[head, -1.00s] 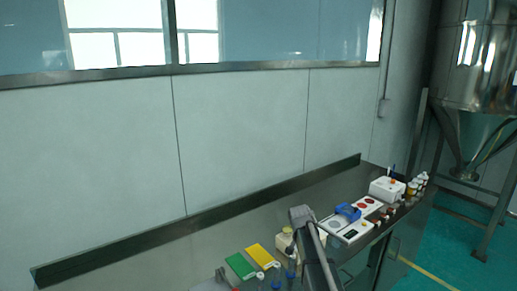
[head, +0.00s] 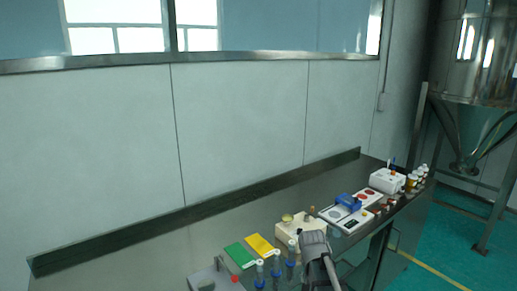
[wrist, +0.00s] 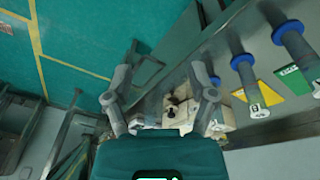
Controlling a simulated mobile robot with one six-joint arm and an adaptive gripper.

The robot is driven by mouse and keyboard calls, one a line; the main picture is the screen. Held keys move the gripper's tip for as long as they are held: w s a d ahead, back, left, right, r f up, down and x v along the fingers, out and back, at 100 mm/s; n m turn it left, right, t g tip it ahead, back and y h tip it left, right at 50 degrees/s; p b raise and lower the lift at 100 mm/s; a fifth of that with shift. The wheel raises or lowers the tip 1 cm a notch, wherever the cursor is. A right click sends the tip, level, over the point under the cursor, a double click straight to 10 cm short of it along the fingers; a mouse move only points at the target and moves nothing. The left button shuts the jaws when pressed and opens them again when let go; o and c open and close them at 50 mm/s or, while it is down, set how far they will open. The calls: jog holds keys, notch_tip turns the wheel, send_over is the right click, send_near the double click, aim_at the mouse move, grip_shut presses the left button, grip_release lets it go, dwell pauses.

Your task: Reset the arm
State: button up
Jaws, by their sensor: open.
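My gripper (wrist: 161,76) shows in the wrist view with its two fingers spread wide apart. Nothing is held between them. Beyond the fingers lie the bench with a cream-coloured device and, at left, the green floor. In the head view my grey arm (head: 316,252) rises at the bottom, right of centre, in front of the bench. The fingertips cannot be made out there.
On the steel bench (head: 130,262) stand a cream block (head: 290,232), green (head: 239,256) and yellow (head: 262,246) pieces, several blue-collared tubes (head: 276,268), a blue item (head: 348,202), a white box (head: 386,181) and small bottles (head: 412,182). The bench's back left is clear.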

jog(key=s+a+f+n+g+y+b, duration=0.1)
jog(key=s+f+n+b, duration=0.2)
jog(key=s, duration=1)
jog(key=shift+f+n, duration=0.3)
jog(key=shift+f, duration=0.55)
